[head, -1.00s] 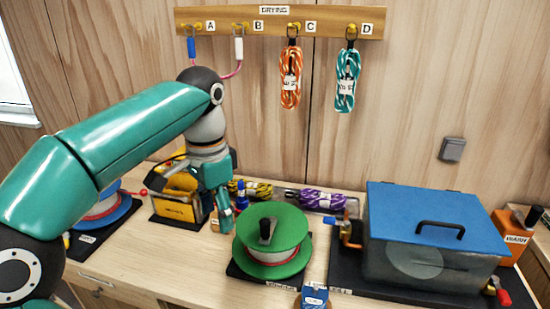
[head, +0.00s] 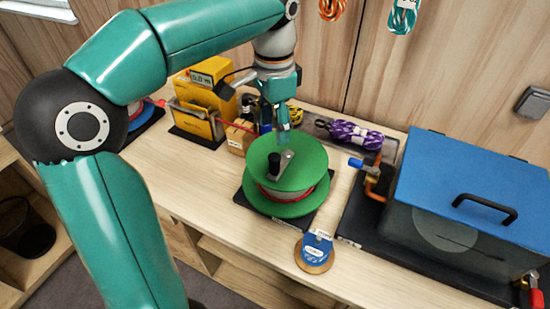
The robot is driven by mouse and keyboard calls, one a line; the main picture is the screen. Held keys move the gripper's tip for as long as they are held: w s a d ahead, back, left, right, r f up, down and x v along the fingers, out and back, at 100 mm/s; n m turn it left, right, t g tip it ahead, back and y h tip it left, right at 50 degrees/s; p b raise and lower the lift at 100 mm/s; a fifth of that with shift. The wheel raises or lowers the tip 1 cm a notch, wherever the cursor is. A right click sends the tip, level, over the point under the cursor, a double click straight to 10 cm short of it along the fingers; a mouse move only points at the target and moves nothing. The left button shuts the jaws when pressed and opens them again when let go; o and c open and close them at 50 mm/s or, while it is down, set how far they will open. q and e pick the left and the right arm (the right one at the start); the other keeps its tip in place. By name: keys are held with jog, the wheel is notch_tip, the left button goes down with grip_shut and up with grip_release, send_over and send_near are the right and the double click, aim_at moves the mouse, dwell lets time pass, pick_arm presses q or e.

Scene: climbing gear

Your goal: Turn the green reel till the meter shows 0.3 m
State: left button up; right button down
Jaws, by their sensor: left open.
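The green reel (head: 308,159) lies flat on a black base on the bench, with pale and red cord wound between its flanges. A grey crank with a black knob (head: 274,162) is on its top. The yellow meter (head: 200,98) stands to the left behind the reel; its small lit display (head: 202,79) is too small to read surely. My left gripper (head: 282,132) is open, pointing down over the reel's back edge, behind the knob. It holds nothing; I cannot tell if it touches the reel. My right gripper is out of view.
A blue-lidded tank (head: 470,185) stands right of the reel. A purple rope bundle (head: 354,135) lies behind it. A small blue spool (head: 316,249) sits near the bench's front edge. Orange (head: 333,8) and teal (head: 403,16) ropes hang above.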

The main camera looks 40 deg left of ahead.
aim_at(272, 155)
pick_arm(q)
notch_tip(272, 155, down, 12)
jog(key=shift+r, duration=0.2)
grip_shut()
dwell(0.5)
jog(key=shift+s+a, duration=0.1)
jog(key=shift+a, duration=0.05)
